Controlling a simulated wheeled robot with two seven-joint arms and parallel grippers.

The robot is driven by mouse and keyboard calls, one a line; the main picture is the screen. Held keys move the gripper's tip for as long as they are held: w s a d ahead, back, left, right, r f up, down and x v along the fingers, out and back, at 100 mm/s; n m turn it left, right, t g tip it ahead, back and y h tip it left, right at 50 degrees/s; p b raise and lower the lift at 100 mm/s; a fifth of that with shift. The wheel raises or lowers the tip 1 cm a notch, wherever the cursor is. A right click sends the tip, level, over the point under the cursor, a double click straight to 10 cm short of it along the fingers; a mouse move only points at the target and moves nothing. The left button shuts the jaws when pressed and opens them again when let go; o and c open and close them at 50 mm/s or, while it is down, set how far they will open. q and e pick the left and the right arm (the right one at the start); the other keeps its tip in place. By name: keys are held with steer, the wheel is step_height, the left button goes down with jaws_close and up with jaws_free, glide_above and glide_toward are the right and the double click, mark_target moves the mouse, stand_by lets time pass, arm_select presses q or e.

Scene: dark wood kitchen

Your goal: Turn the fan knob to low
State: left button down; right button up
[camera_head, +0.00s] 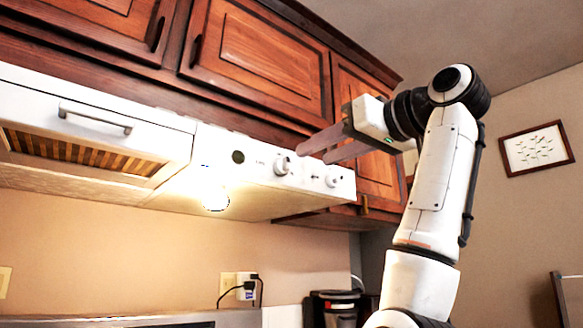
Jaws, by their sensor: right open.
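The right knob (333,178) sits near the hood's right end. My right gripper (312,152) is open, with its two fingers pointing left toward the panel. Its fingertips are close to the two knobs; I cannot tell whether they touch. Nothing shows between the fingers. My left gripper is not in view.
Wooden cabinets (262,55) run above the hood. A lit lamp (215,195) glows under it. A wall outlet with plugs (245,287) and a dark coffee maker (335,307) are below. A framed picture (536,148) hangs on the right wall.

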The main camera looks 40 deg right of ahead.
mark_target(288, 167)
steer(key=w, duration=0.3)
steer(key=w+p, duration=0.1)
steer(key=w, duration=0.4)
steer(key=shift+w+a+p, duration=0.35)
steer(key=c, duration=1)
